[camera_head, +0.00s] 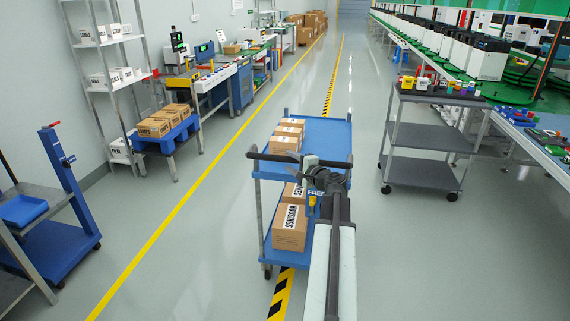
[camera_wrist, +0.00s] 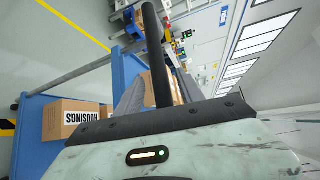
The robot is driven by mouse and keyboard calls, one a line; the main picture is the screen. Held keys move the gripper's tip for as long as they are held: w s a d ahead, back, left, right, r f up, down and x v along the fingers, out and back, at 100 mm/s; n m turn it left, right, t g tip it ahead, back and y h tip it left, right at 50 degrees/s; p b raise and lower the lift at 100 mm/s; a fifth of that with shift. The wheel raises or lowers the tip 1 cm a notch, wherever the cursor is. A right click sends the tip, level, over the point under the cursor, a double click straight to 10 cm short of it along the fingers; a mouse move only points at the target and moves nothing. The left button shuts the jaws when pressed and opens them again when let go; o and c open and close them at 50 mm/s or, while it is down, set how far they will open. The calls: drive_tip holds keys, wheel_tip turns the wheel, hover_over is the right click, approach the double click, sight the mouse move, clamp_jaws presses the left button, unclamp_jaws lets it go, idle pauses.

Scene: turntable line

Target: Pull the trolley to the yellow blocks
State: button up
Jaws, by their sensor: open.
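The trolley is a blue two-deck cart with brown boxes on both decks; its upper deck (camera_head: 328,136) shows in the head view, just beyond my arm. Its black handle bar (camera_head: 280,157) runs across its near end. My gripper (camera_head: 322,178) is at the right part of that handle. In the wrist view the open fingers of my gripper (camera_wrist: 160,80) stand on either side of the dark handle bar (camera_wrist: 153,35), which appears to lie between them. I cannot tell whether they touch it. My arm hides part of the lower deck. I cannot make out yellow blocks on the floor.
A grey three-shelf cart (camera_head: 425,137) stands to the right. A blue-framed rack (camera_head: 62,235) is at the left, and a blue stand with boxes (camera_head: 163,138) is farther back. A yellow floor line (camera_head: 190,192) runs left of the trolley. Floor between the trolley and grey cart is clear.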

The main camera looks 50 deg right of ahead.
drive_tip(key=x, duration=0.3)
drive_tip(key=shift+s, duration=0.1)
drive_tip(key=shift+c, duration=0.4)
clamp_jaws()
idle(0.8)
